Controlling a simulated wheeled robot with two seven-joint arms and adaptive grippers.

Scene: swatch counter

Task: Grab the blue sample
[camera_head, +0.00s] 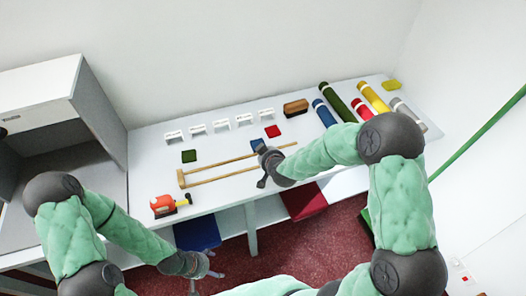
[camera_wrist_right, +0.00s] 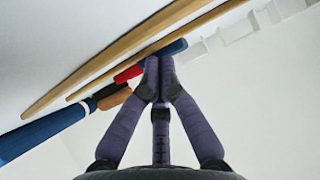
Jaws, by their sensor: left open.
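The blue sample (camera_head: 257,143) is a small flat square on the white table, beside the red sample (camera_head: 272,131). My right gripper (camera_head: 261,168) is over the table close to the blue sample. In the right wrist view its fingertips (camera_wrist_right: 157,68) come together, and the blue sample (camera_wrist_right: 174,48) shows just past them, partly covered. I see no cloth clearly between the tips. My left gripper (camera_head: 201,276) is open and empty, low in front of the table's front edge.
A green sample (camera_head: 189,156), white label stands (camera_head: 221,126), a brown block (camera_head: 296,107) and several coloured rolls (camera_head: 335,102) are on the table.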

